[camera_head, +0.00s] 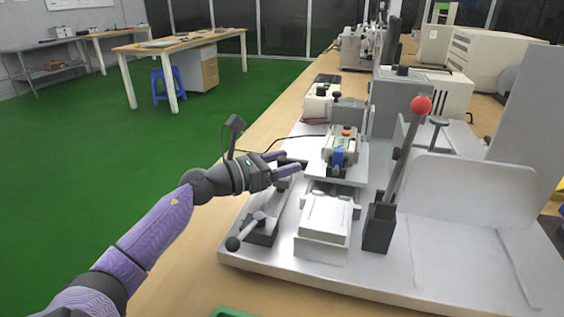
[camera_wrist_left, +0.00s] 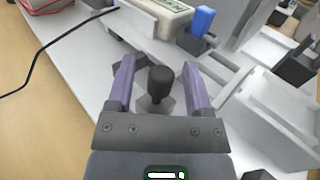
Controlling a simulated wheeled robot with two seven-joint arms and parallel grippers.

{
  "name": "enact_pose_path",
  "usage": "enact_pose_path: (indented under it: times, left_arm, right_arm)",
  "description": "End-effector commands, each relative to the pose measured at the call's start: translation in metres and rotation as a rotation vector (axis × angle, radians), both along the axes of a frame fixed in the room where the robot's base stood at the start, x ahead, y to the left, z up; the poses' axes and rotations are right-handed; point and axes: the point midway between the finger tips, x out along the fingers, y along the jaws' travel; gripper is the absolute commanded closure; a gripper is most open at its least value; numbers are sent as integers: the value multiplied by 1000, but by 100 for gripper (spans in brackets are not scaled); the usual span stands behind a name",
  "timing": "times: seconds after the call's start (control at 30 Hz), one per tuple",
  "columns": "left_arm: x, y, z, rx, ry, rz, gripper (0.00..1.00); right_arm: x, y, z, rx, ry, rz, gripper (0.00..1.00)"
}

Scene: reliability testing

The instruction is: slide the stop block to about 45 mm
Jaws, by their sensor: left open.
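My left gripper (camera_head: 289,163) reaches in from the left over the near left side of the grey test fixture. In the left wrist view its two purple fingers (camera_wrist_left: 158,68) are apart. A black knob (camera_wrist_left: 161,84) on a small grey base shows between them, with a gap on each side. I cannot tell for sure whether this knob belongs to the stop block. In the head view the gripper partly hides the small grey part (camera_head: 283,184) below it. No millimetre scale can be read. My right gripper is in neither view.
A red-ball lever (camera_head: 421,106) stands upright right of the silver block (camera_head: 325,217). A black-knobbed handle (camera_head: 234,243) lies nearer me. A device with a blue part (camera_head: 338,157) sits just beyond the gripper. A black cable (camera_wrist_left: 35,68) runs along the left.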

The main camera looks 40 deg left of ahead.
Motion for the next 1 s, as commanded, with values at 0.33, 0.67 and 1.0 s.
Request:
enact_pose_path:
  times: [0.33, 0.67, 1.0]
  left_arm:
    - [-56, 16, 3, -4, 1, 2, 35]
    - [-96, 28, 0, 0, -1, 0, 35]
    - [-95, 28, 0, 0, 0, 0, 35]
  right_arm:
    - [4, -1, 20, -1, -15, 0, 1]
    - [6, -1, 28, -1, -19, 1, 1]
    - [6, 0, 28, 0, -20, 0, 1]
